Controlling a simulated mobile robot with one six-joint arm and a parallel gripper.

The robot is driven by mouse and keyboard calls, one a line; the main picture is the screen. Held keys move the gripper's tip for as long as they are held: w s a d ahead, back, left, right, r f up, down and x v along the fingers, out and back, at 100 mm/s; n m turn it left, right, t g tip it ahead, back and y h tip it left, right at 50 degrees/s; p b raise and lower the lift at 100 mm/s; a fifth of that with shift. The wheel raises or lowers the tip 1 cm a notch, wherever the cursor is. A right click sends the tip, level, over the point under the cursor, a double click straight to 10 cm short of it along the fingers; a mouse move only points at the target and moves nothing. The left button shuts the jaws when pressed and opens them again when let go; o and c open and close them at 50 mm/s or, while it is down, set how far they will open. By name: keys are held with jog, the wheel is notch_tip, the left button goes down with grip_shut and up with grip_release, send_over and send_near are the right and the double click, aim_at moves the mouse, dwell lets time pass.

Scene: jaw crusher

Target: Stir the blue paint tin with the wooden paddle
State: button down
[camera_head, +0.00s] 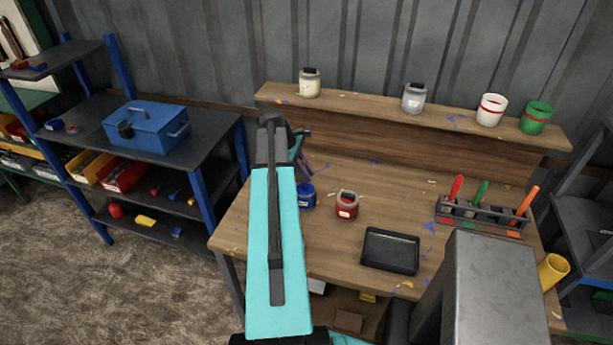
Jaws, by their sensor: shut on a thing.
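The blue paint tin (306,198) stands upright on the wooden workbench (400,195), just right of my turquoise arm link, which covers part of its left side. My gripper (304,160) is just behind and above the tin, partly hidden by my arm. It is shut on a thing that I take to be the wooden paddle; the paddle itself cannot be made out. Whether its lower end is in the tin cannot be told.
A red tin (347,206) stands close right of the blue one. A black tray (390,250) and a tool rack (483,217) lie further right. The raised back shelf (365,107) holds cream, grey, white and green tins. A blue toolbox (147,127) sits on shelving at left.

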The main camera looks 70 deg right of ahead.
jog(key=r, duration=0.2)
jog(key=a+r, duration=0.1)
jog(key=r, duration=0.2)
jog(key=shift+r, duration=0.3)
dwell(0.4)
dwell(0.8)
jog(key=shift+r, duration=2.5)
jog(key=shift+a, duration=0.1)
